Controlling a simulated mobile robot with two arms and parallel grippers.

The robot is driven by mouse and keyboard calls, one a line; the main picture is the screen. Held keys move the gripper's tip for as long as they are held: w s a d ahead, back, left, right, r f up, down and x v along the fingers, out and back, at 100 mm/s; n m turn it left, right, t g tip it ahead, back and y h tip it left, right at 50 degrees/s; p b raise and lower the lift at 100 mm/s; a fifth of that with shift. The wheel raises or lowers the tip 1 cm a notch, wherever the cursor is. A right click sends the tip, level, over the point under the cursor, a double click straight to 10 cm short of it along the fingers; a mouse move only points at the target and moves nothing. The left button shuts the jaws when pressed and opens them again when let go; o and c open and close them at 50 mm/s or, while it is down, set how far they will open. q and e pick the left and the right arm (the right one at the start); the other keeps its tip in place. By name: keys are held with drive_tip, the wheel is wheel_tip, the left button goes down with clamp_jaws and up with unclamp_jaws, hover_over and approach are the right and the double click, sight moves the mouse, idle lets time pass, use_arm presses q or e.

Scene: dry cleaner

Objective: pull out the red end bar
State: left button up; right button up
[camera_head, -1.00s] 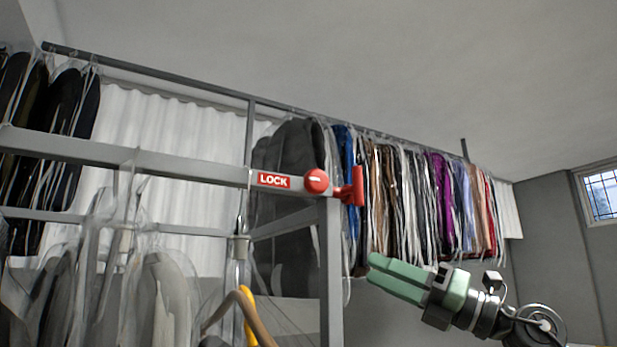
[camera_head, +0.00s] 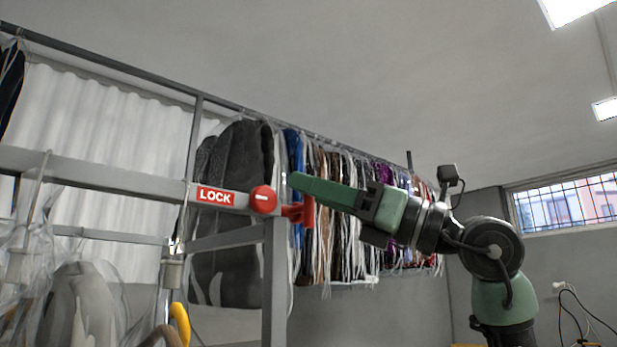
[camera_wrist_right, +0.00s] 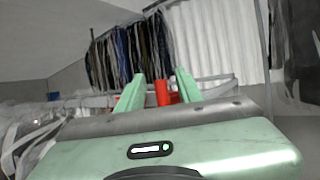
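The red end bar (camera_head: 308,222) is a short upright red handle at the right end of the grey rail, beside a round red knob (camera_head: 263,199) and a LOCK label (camera_head: 216,197). My right gripper (camera_head: 293,180) comes in from the right, and its green fingers overlap the bar's upper part in the head view. In the right wrist view the gripper (camera_wrist_right: 160,76) is open. The red bar (camera_wrist_right: 162,93) shows between its two spread fingers, with a gap to each side. Whether a finger touches it is unclear. My left gripper is not in view.
The grey rail (camera_head: 95,173) and its upright post (camera_head: 274,290) stand close to the bar. Plastic-covered clothes (camera_head: 85,305) hang at lower left. Dark coats (camera_head: 235,220) and coloured garments (camera_head: 335,240) hang behind. A window (camera_head: 567,205) is at the right.

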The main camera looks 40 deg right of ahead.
drive_tip(key=shift+w+a+r, duration=0.1)
drive_tip(key=shift+w+a, duration=0.25)
drive_tip(key=shift+w, duration=0.15)
drive_tip(key=shift+s+d, duration=0.1)
drive_tip(key=c, duration=0.3)
clamp_jaws()
idle(0.7)
